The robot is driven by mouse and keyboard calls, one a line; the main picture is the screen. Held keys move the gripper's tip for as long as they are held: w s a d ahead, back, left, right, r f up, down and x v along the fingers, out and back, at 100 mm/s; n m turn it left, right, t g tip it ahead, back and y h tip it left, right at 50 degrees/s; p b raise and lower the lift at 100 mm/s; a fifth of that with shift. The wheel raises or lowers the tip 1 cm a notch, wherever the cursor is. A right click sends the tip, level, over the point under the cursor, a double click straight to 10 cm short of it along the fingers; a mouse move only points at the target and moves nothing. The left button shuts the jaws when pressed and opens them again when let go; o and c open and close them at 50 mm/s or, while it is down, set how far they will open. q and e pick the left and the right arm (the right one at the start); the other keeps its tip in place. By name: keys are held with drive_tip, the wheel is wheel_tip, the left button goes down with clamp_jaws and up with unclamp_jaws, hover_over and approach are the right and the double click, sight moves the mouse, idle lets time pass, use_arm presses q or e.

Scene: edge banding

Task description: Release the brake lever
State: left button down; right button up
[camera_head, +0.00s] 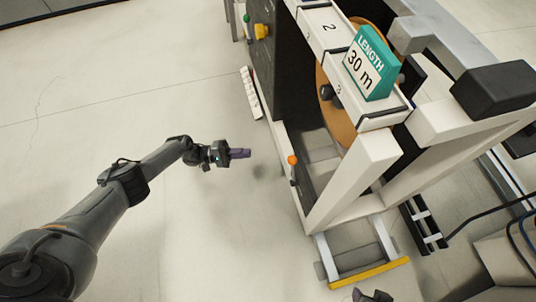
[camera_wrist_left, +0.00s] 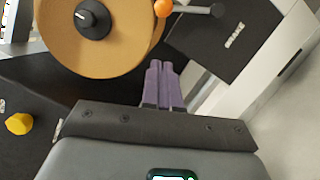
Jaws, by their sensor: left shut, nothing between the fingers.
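The brake lever has an orange ball knob (camera_head: 292,160) and stands on the near left side of the white machine frame. In the left wrist view the orange knob (camera_wrist_left: 163,8) is at the top edge, with a grey rod (camera_wrist_left: 190,9) running right to a dark pivot beside a black plate labelled BRAKE (camera_wrist_left: 234,36). My left gripper (camera_head: 249,153) is shut and empty, left of the knob and apart from it. Its purple fingers (camera_wrist_left: 160,68) are together in the left wrist view, below the knob. A dark part at the bottom edge, possibly my right gripper (camera_head: 374,296), is mostly cut off.
A tan reel (camera_wrist_left: 95,45) with a black hub is inside the frame. A teal sign reading LENGTH 30 m (camera_head: 369,65) stands on the top beam. A yellow knob (camera_head: 262,31) is on a dark panel. A yellow-edged step (camera_head: 370,273) juts out low. The floor to the left is clear.

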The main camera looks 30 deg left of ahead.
sight(293, 171)
use_arm(q)
drive_tip(key=s+d+r+p+x, duration=0.1)
drive_tip(key=s+p+x, duration=0.1)
drive_tip(key=x, duration=1)
drive_tip(key=shift+d+p, duration=0.4)
drive_tip(key=shift+r, duration=0.1)
